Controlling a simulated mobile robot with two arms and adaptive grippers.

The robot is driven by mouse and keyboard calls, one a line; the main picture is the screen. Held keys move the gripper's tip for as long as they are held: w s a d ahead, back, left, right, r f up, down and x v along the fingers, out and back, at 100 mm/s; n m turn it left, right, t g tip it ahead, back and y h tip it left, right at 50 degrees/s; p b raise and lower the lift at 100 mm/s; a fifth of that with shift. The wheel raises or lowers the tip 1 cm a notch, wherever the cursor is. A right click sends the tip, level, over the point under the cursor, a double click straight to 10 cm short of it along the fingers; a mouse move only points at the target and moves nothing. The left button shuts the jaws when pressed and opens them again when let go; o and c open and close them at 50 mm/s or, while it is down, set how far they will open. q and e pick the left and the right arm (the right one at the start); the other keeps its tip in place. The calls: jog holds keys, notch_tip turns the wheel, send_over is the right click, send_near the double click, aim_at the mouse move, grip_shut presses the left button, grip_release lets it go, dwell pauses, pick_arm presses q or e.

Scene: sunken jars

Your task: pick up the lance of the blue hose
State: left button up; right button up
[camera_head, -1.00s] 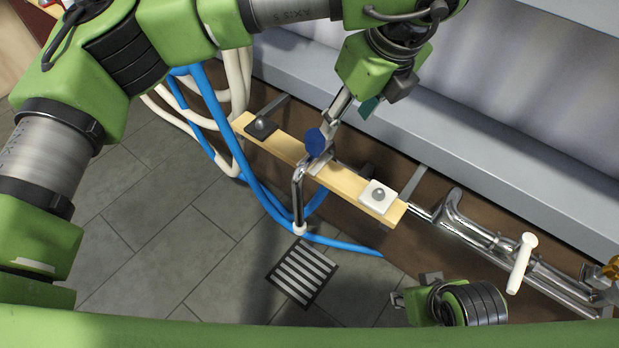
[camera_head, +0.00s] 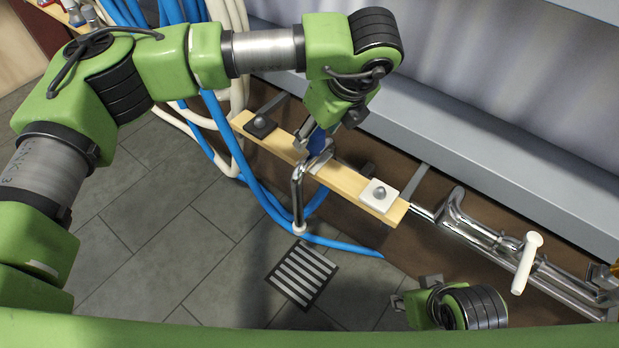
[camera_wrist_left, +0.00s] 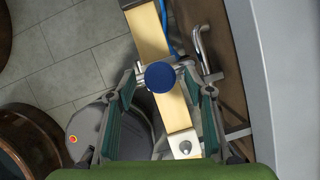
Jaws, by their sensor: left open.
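The lance (camera_head: 297,185) of the blue hose (camera_head: 340,243) is a bent, shiny metal tube with a white end piece. It sits at the wooden board, with a blue round part (camera_head: 318,141) at its top. My left gripper (camera_head: 324,130) is open, just above this blue part. In the left wrist view, the blue disc (camera_wrist_left: 160,77) lies between the spread fingers of my left gripper (camera_wrist_left: 160,88); contact cannot be told. The bent metal tube (camera_wrist_left: 202,48) shows to its right. My right gripper (camera_head: 415,293) is low in the head view, partly seen, away from the lance.
The wooden board (camera_head: 345,183) carries a black and a white clamp plate. Chrome pipes with a white handle (camera_head: 526,262) lie right of it. A grey ledge (camera_head: 470,150) runs behind. White and blue hoses hang at the left. A striped floor drain (camera_head: 301,276) lies below.

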pick_arm(q)
jog(key=shift+x, duration=0.95)
jog(key=shift+d, duration=0.1)
jog(key=c, duration=1.3)
jog(key=shift+r, duration=0.1)
jog(key=shift+r, duration=0.1)
